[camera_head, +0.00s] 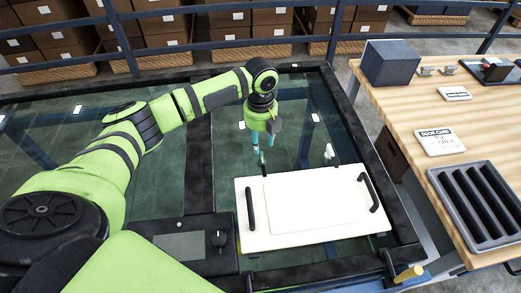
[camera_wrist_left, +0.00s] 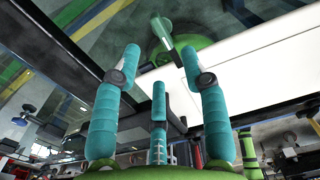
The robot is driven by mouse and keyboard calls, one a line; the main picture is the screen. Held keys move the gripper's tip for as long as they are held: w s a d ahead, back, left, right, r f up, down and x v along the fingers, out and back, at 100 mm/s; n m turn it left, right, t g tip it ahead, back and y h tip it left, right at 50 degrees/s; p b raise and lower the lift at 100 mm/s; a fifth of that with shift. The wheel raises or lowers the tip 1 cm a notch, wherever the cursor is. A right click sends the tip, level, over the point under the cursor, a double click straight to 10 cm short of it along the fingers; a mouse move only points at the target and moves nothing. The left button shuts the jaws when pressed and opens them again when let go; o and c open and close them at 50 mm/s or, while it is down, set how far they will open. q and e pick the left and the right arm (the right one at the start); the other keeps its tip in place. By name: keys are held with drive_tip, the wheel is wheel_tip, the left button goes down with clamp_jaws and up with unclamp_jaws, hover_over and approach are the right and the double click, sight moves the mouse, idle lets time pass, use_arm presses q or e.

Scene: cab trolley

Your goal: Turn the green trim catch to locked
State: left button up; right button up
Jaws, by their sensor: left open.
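The green trim catch (camera_head: 263,168) is a small upright piece at the far left edge of the white door panel (camera_head: 255,238). In the left wrist view the catch (camera_wrist_left: 163,36) shows as a pale green lever on a round green base, just beyond the fingertips. Its locked or unlocked setting cannot be told. My left gripper (camera_head: 262,147) points down above the catch, its teal fingers parted. In the left wrist view the gripper (camera_wrist_left: 161,55) is open, with nothing between its pads. My right gripper is out of view.
The panel has black handles (camera_head: 250,208) at both ends and a pale catch (camera_head: 329,152) on its far edge. A dark control box with a knob (camera_head: 219,239) stands at the near left. A wooden table (camera_head: 420,95) at the right holds a slotted tray (camera_head: 447,184), cards and a grey box (camera_head: 389,63).

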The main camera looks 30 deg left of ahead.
use_arm(q)
drive_tip(key=shift+r, duration=2.4)
